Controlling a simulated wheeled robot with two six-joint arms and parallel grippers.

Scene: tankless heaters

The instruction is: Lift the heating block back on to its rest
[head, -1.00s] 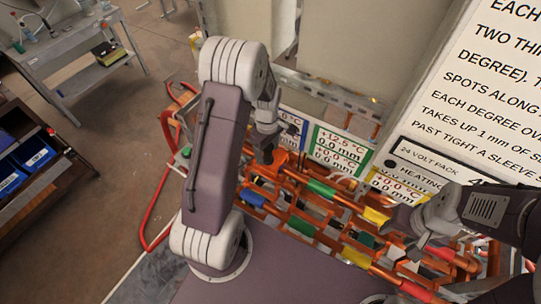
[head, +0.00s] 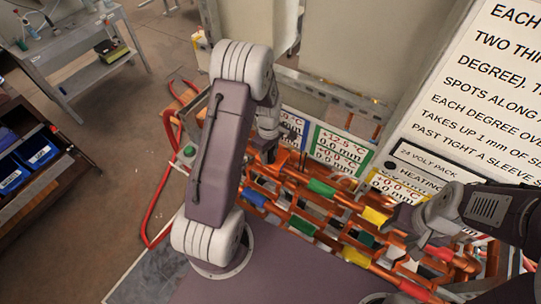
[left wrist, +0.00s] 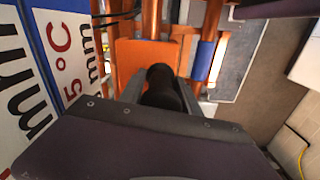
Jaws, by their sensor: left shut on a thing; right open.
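In the left wrist view an orange block (left wrist: 138,57), which looks like the heating block, lies just beyond my left gripper (left wrist: 163,88). A black round handle (left wrist: 162,76) stands on it, between my two fingers, and they are shut on it. In the head view my left gripper (head: 268,152) is low at the left end of the orange pipework, and the block is mostly hidden there. My right gripper (head: 408,248) is open over the right part of the pipes. I cannot tell whether the block touches a rest.
Orange pipes with coloured sleeves, such as a green sleeve (head: 321,188) and a yellow sleeve (head: 375,216), crowd the space between my grippers. Readout cards (head: 338,150) stand behind. A large text board (head: 480,100) is at right. A red hose (head: 160,205) runs at left.

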